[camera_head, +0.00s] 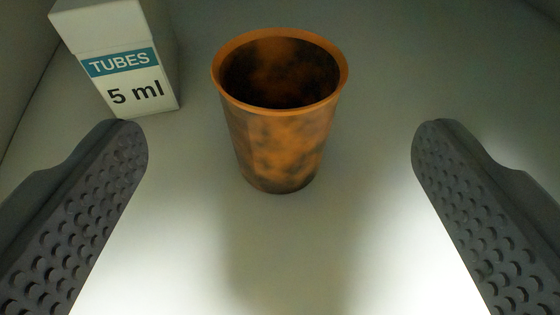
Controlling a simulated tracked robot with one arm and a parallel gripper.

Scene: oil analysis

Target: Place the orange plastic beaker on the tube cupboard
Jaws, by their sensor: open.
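The orange plastic beaker (280,145) stands upright on a pale grey surface, with dark blotches on its wall and an empty-looking dark inside. My gripper (279,145) is open, with one dark textured finger on the left and one on the right of the picture. The beaker is in line with the gap between the fingertips, slightly beyond them, and neither finger touches it. Whether this surface is the tube cupboard cannot be told.
A white box (125,60) labelled "TUBES 5 ml" stands at the back left, close beyond the left fingertip. A wall or edge (25,60) runs along the far left. The surface right of the beaker (430,80) is clear.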

